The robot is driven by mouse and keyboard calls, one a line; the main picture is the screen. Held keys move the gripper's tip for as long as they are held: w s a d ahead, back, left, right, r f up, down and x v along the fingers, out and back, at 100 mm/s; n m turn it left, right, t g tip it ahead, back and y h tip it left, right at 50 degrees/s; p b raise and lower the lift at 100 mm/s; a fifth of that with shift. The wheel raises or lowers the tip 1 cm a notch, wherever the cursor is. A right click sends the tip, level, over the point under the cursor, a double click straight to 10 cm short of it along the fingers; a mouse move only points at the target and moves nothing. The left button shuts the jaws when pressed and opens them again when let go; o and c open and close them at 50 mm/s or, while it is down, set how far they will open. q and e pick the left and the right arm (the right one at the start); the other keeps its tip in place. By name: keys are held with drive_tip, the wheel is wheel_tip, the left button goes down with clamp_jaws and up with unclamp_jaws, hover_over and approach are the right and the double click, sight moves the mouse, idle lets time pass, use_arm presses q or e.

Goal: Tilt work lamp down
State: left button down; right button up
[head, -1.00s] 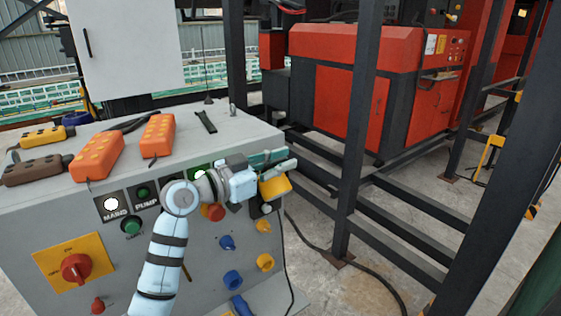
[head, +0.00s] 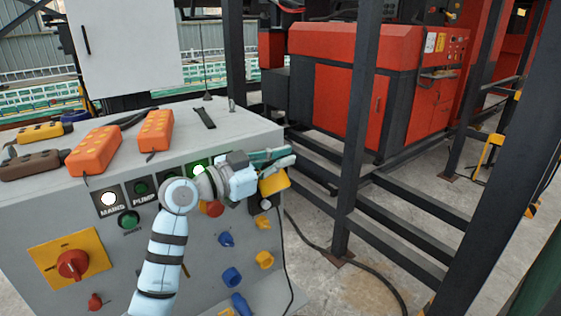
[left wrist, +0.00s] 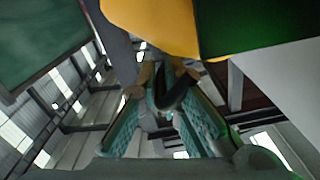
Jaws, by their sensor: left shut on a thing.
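The work lamp (head: 274,181) is a small yellow housing at the right front corner of the grey control cabinet (head: 130,260). In the left wrist view a yellow body (left wrist: 160,28) with a dark green face fills the top edge, close to the camera. My left gripper (head: 284,157) reaches across the cabinet front, its teal and grey fingers at the lamp's upper edge. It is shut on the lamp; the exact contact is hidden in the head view. In the left wrist view the fingers (left wrist: 168,112) are close together. My right gripper is in neither view.
Orange pendants (head: 95,150) and brown and yellow ones lie on the cabinet top. Knobs and sockets, including a red rotary switch (head: 72,264), cover its front. A black steel post (head: 355,130) and rails stand to the right, before a red machine (head: 345,90).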

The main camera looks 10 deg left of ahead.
use_arm(q)
drive_tip(key=shift+s+d+f+m+b, duration=0.3)
drive_tip(key=shift+f+m+b, duration=0.35)
drive_tip(key=shift+m+b, duration=0.75)
drive_tip(key=shift+s+d+f+m+b, duration=0.3)
drive_tip(key=shift+f+m+b, duration=0.4)
drive_tip(key=shift+m+b, duration=0.65)
drive_tip(key=shift+s+d+f+m+b, duration=0.3)
drive_tip(key=shift+f+m+b, duration=0.35)
drive_tip(key=shift+m+b, duration=0.75)
drive_tip(key=shift+w, duration=0.1)
drive_tip(key=c, duration=2)
unclamp_jaws()
wheel_tip(320, 180, up, 10)
drive_tip(key=shift+w, duration=0.1)
